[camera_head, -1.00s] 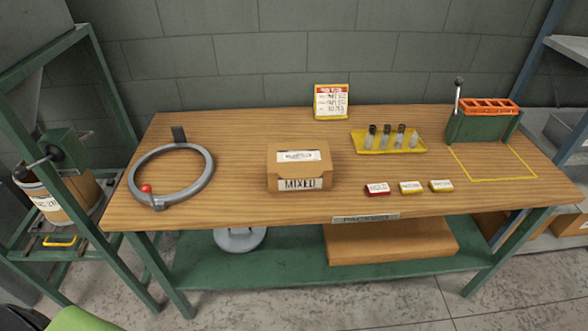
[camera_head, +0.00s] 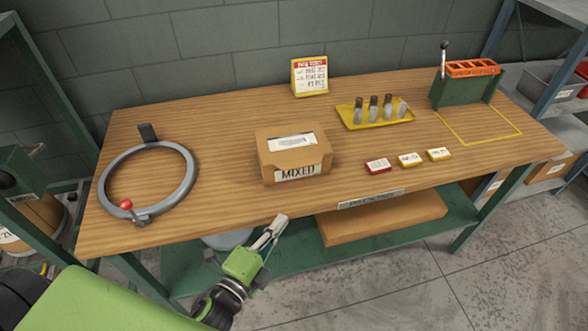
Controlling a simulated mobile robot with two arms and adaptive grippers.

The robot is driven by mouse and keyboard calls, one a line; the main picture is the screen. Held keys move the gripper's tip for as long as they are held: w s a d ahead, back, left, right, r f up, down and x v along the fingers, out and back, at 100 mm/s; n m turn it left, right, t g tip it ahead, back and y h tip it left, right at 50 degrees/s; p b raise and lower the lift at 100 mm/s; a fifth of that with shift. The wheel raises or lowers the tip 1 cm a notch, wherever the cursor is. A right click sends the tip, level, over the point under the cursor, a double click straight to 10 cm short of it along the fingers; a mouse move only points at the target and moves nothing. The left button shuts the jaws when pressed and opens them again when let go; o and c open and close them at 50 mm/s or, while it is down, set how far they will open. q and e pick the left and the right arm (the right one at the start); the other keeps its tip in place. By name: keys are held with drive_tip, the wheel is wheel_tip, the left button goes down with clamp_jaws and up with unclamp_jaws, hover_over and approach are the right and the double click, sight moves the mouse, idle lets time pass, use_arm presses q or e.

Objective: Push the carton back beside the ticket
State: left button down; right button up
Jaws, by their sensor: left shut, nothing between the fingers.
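The carton (camera_head: 295,154) is a brown cardboard box with a white label on top and a "MIXED" label on its front. It sits mid-table, nearer the front edge than the back. The ticket (camera_head: 310,76) is a white card with a red header in a yellow holder, standing at the back edge of the table, behind the carton and a little right. My left gripper (camera_head: 274,228) is shut and empty, at the table's front edge, in front of the carton and apart from it. My right gripper is not in view.
A grey ring (camera_head: 191,172) with a red knob lies left of the carton. A yellow tray (camera_head: 383,124) with several cylinders is to the right. Small red and yellow boxes (camera_head: 410,160) lie near the front right. A green lever device (camera_head: 464,92) stands at the far right. Table between carton and ticket is clear.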

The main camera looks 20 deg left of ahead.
sight(292, 154)
use_arm(q)
drive_tip(key=shift+m+t+h, duration=0.3)
drive_tip(key=shift+m+h, duration=0.1)
drive_tip(key=shift+m, duration=0.3)
drive_tip(key=w+r+p, duration=0.1)
drive_tip(key=w, duration=0.2)
drive_tip(key=w+d+r+p, duration=0.1)
drive_tip(key=w, duration=0.2)
drive_tip(key=w+d+r+p, duration=0.1)
drive_tip(key=w+r, duration=0.1)
drive_tip(key=w, duration=0.2)
drive_tip(key=shift+w, duration=0.1)
drive_tip(key=shift+w+a+f+p, duration=0.1)
drive_tip(key=shift+w+a+p, duration=0.2)
drive_tip(key=shift+w, duration=0.25)
drive_tip(key=shift+w+a+p, duration=0.15)
drive_tip(key=shift+w+a, duration=0.25)
drive_tip(key=shift+w, duration=0.1)
drive_tip(key=shift+w+a+f, duration=0.1)
drive_tip(key=shift+w+a, duration=0.3)
drive_tip(key=shift+w, duration=0.15)
drive_tip(key=shift+a, duration=0.1)
